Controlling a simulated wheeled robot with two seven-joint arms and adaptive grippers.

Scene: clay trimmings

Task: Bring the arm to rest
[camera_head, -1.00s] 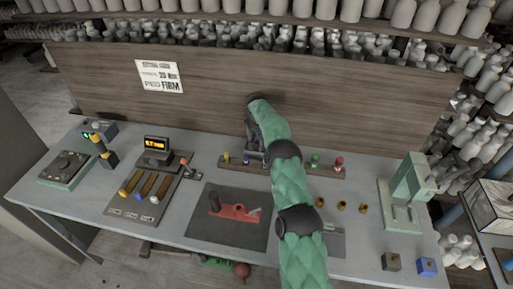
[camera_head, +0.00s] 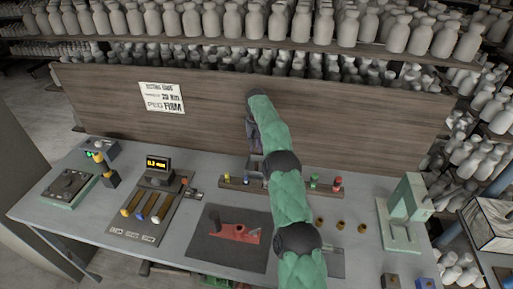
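My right arm, green with dark joints, reaches up over the middle of the grey table (camera_head: 180,245). My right gripper (camera_head: 254,165) hangs in front of the wooden back panel, above the wooden strip with coloured pegs (camera_head: 235,183). The arm partly hides the gripper, and its fingers are too small and dark to tell whether they are open. My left gripper is not in view.
A red fixture (camera_head: 236,231) lies on a dark mat (camera_head: 205,252). A display (camera_head: 157,164) stands left of it, near a slotted board (camera_head: 137,215). A pale green press (camera_head: 402,215) stands at right. Small blocks (camera_head: 390,281) lie at the front right.

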